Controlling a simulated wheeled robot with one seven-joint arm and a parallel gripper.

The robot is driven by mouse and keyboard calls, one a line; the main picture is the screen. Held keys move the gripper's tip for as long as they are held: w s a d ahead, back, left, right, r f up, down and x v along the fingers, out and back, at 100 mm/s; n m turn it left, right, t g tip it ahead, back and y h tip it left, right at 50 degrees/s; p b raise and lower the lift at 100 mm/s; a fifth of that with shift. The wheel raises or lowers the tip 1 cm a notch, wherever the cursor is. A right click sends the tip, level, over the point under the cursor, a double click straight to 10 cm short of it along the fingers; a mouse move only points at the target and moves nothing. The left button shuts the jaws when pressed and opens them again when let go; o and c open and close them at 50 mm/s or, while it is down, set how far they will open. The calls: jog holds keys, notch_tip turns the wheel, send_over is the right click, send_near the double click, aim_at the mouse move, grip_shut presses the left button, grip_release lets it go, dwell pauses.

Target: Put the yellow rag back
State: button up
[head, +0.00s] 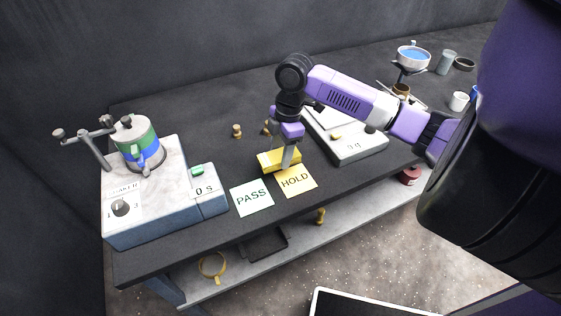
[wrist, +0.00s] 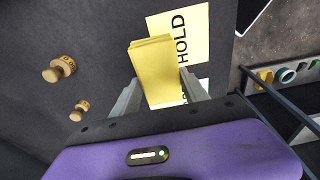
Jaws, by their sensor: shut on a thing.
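The yellow rag (head: 272,160) is a folded block at the back edge of the HOLD card (head: 296,180) on the dark table. In the wrist view the rag (wrist: 152,66) lies between my two fingers and covers part of the HOLD card (wrist: 190,30). My gripper (head: 288,160) points down and is shut on the rag. In the wrist view my gripper (wrist: 162,95) shows a finger on each side of it. Whether the rag touches the table is hard to tell.
A PASS card (head: 252,198) lies left of the HOLD card. A shaker machine (head: 160,195) stands at the left, a scale (head: 350,145) at the right. Brass weights (head: 237,131) stand behind the rag. A lower shelf (head: 225,285) holds a yellow ring (head: 212,268).

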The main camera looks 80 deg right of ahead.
jog(key=shift+f, duration=2.3)
jog(key=shift+f, duration=0.1)
jog(key=o, duration=1.4)
jog(key=shift+o, duration=0.2)
